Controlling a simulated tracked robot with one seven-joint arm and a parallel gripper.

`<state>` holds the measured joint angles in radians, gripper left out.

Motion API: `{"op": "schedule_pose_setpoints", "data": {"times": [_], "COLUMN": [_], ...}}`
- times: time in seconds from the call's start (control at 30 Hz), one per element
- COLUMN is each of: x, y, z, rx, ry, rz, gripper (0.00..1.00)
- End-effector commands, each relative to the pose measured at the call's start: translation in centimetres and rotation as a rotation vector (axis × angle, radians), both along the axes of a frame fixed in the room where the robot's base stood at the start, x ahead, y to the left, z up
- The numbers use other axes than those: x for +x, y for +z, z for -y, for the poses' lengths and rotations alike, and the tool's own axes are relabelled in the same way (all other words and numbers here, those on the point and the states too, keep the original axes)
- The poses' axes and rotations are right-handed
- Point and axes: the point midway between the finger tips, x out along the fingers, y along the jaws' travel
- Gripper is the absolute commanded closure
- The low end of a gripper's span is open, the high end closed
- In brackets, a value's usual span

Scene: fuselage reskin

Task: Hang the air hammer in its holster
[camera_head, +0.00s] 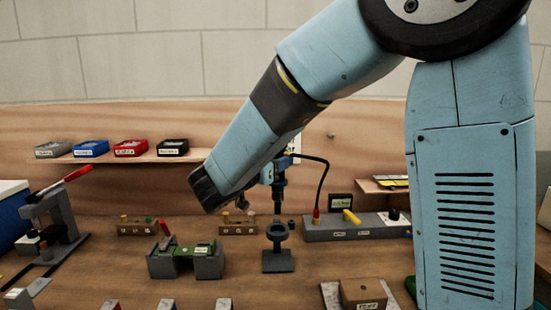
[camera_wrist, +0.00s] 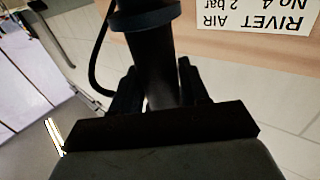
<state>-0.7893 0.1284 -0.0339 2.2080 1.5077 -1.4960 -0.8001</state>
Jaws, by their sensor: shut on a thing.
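The air hammer (camera_head: 279,190) is a dark upright tool, seen past my forearm in the head view. My gripper (camera_wrist: 157,75) is shut on its dark cylindrical body (camera_wrist: 153,50), with a finger on each side in the wrist view. In the head view the fingers are mostly hidden by my wrist. The holster (camera_head: 278,262) is a dark ring on a short post with a square base, standing on the bench. The hammer's lower end appears just above the ring, apart from it; the depth alignment cannot be told. A black hose (camera_head: 324,175) loops from the hammer to the right.
A grey block with fittings (camera_head: 355,233) stands right of the holster. A green-topped fixture (camera_head: 185,260) stands to its left, and a small rack (camera_head: 238,229) behind. Bins (camera_head: 90,148) line a shelf. A brown block (camera_head: 363,292) lies in front. A "RIVET AIR" label (camera_wrist: 255,12) shows in the wrist view.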

Motion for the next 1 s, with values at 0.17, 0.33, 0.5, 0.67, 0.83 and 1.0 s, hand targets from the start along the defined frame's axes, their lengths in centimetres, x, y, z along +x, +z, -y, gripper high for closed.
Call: {"op": "schedule_pose_setpoints", "data": {"times": [0.17, 0.33, 0.5, 0.67, 0.83, 1.0], "x": [0.0, 0.0, 0.0, 0.0, 0.0, -0.1], "y": [-1.4, -2.8, -4.3, -5.6, -7.0, -8.5], "z": [0.0, 0.0, 0.0, -0.1, -0.1, -0.1], "rx": [-0.001, -0.001, -0.003, -0.002, -0.001, -0.002], "ry": [-0.001, -0.001, 0.000, 0.000, 0.001, 0.001], "rz": [0.000, 0.002, 0.000, 0.001, 0.002, 0.001], "gripper": [0.97, 0.97, 0.97, 0.97, 0.97, 0.97]}}
